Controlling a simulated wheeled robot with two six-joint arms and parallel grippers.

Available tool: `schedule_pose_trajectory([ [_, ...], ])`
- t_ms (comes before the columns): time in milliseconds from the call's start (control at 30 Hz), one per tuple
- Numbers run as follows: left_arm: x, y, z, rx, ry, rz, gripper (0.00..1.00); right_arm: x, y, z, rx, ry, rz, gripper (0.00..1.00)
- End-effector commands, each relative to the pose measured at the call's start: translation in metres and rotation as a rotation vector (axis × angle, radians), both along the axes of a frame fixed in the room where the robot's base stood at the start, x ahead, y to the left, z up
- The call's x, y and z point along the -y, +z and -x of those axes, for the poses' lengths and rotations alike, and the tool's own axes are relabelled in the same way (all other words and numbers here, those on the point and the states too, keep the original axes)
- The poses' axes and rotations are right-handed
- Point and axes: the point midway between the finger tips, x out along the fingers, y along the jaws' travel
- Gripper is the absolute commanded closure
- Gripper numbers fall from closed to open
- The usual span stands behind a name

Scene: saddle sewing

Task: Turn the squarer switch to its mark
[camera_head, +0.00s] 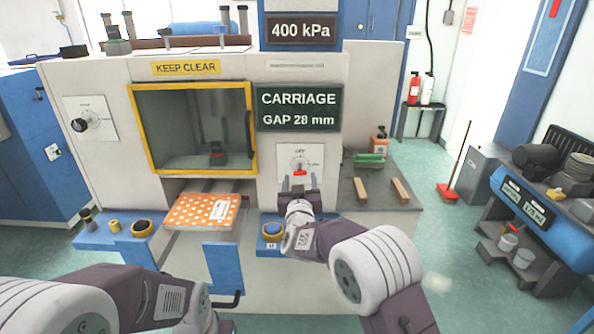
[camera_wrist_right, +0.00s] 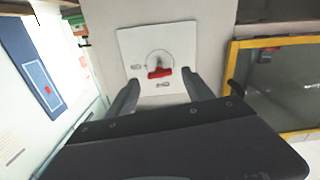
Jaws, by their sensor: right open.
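A white switch plate (camera_head: 311,157) with the word OFF at its top is on the machine front, right of the window. Its red switch handle (camera_head: 299,172) sits at the middle of the plate. In the right wrist view the red handle (camera_wrist_right: 160,73) lies across the picture, on a plate (camera_wrist_right: 128,42) with a round dial and small marks. My right gripper (camera_head: 299,184) is open just in front of the plate. In the wrist view its fingers (camera_wrist_right: 162,88) stand apart on either side below the handle; contact is not clear. My left gripper is out of view; only its arm shows.
A black knob (camera_head: 80,125) is on another plate at the left. A yellow-framed window (camera_head: 192,86) and an orange dotted board (camera_head: 202,212) are left of the switch. A side table (camera_head: 370,198) with wooden blocks and a green item is at the right.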

Motion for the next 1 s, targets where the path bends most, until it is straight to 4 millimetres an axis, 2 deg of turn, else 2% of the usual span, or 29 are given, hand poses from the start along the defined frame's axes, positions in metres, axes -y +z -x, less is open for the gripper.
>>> schedule_pose_trajectory([
  [100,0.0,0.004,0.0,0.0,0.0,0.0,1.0,0.001,0.0,-0.023,-0.001,-0.001,0.0,0.4],
  [233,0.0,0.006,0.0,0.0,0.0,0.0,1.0,0.0,0.0,-0.038,0.0,-0.001,-0.001,0.4],
  [567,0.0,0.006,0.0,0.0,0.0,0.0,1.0,0.0,0.0,-0.044,-0.001,0.0,-0.001,0.4],
  [600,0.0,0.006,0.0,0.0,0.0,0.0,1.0,0.0,0.0,-0.044,-0.001,0.0,-0.001,0.43],
  [667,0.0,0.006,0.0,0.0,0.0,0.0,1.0,0.0,0.0,-0.044,-0.001,0.0,-0.001,0.59],
  [800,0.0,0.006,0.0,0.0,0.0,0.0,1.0,0.0,0.0,-0.044,-0.001,0.0,-0.002,0.98],
  [1000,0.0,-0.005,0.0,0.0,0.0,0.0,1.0,0.0,-0.003,-0.044,0.0,0.0,-0.107,1.0],
])
